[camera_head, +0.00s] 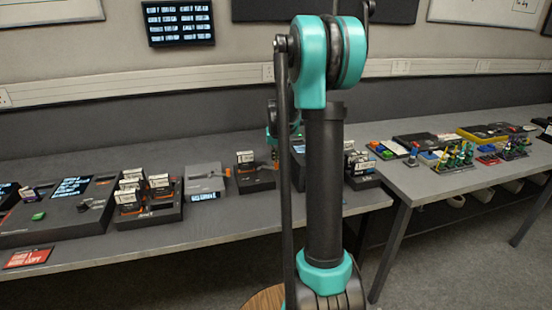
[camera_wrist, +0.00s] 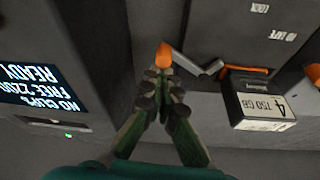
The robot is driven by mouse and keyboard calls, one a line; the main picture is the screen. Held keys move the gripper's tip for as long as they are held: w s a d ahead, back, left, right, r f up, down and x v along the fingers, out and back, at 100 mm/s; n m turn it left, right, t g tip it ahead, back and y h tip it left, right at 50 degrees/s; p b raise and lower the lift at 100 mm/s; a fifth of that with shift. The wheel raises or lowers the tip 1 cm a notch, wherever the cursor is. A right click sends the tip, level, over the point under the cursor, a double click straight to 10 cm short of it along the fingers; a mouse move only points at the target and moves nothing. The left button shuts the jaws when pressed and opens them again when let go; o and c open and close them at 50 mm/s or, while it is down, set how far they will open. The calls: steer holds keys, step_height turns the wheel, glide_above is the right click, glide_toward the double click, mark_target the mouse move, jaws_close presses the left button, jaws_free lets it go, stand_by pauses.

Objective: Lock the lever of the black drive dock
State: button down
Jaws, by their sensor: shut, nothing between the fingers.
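The black drive dock (camera_head: 258,181) stands on the long grey table, just left of my arm in the head view. The dock's dark face (camera_wrist: 215,28) carries the word "LOCK". Its lever (camera_wrist: 197,64) is a grey bar with an orange tip (camera_wrist: 164,53). My gripper (camera_wrist: 163,78) is shut and empty, its fingertips right at the orange tip. I cannot tell whether they touch. In the head view my arm mostly hides the gripper.
A grey dock (camera_head: 205,180) with an orange lever tip stands left of the black dock. A unit with a lit "READY" screen (camera_wrist: 40,85) lies at the left in the wrist view. A rack of cartridges (camera_head: 147,200) stands further left. Another table (camera_head: 440,185) is at the right.

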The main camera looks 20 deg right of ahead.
steer(key=m, duration=0.1)
steer(key=s+a+m+h, duration=0.1)
steer(key=s+m, duration=0.1)
steer(key=m, duration=0.1)
steer(key=shift+a+g, duration=0.25)
steer(key=shift+g, duration=0.05)
steer(key=a+m, duration=0.1)
steer(key=m, duration=0.1)
steer(key=s+a+m+h, duration=0.1)
steer(key=m, duration=0.1)
steer(key=shift+s+g, duration=0.2)
steer(key=shift+g, duration=0.2)
steer(key=shift+s+a, duration=0.2)
steer(key=shift+a, duration=0.5)
steer(key=shift+w+d, duration=0.15)
steer(key=shift+d, duration=0.25)
steer(key=d, duration=0.1)
steer(key=w+d, duration=0.1)
steer(key=shift+w+d, duration=0.2)
steer(key=shift+d, duration=0.15)
steer(key=v, duration=1)
steer(key=shift+w+a, duration=0.3)
steer(key=shift+w, duration=0.05)
